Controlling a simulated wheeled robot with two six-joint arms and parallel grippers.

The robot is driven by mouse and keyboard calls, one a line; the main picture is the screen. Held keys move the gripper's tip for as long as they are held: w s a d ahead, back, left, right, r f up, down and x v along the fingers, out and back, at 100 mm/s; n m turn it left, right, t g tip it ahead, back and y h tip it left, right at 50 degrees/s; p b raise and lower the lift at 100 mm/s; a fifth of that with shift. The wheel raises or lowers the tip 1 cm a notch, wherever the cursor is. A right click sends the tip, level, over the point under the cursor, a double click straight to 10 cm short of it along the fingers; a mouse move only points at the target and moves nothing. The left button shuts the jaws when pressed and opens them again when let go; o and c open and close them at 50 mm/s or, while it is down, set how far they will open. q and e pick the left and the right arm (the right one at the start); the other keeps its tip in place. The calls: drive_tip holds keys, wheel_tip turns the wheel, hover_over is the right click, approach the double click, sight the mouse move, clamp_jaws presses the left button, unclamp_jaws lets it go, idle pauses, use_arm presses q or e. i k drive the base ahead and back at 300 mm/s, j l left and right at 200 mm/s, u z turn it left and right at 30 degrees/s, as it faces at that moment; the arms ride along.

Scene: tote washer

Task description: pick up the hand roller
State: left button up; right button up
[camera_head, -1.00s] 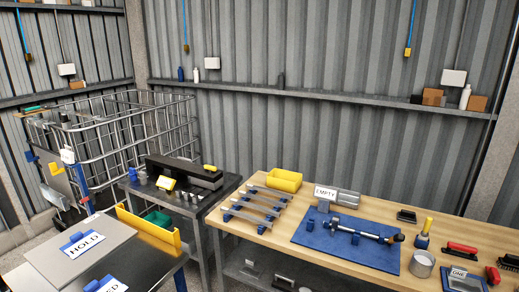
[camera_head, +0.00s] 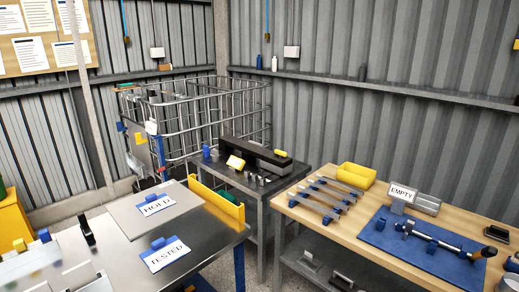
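I cannot say for certain which object is the hand roller. A long tool (camera_head: 435,240) with a metal shaft and a dark and brown end lies across blue supports on the blue mat (camera_head: 385,236), on the wooden bench at the right. Several grey bars (camera_head: 325,200) with blue blocks lie side by side left of the mat. Neither of my grippers is in view.
A steel table (camera_head: 205,252) with HOLD (camera_head: 157,205) and TESTED (camera_head: 165,254) signs fills the lower left. A grey table (camera_head: 270,202) with a dark machine (camera_head: 255,157) stands behind. A yellow bin (camera_head: 356,176) and EMPTY sign (camera_head: 401,194) stand on the wooden bench.

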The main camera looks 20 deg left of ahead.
sight(89, 235)
drive_tip(key=u, duration=1.8)
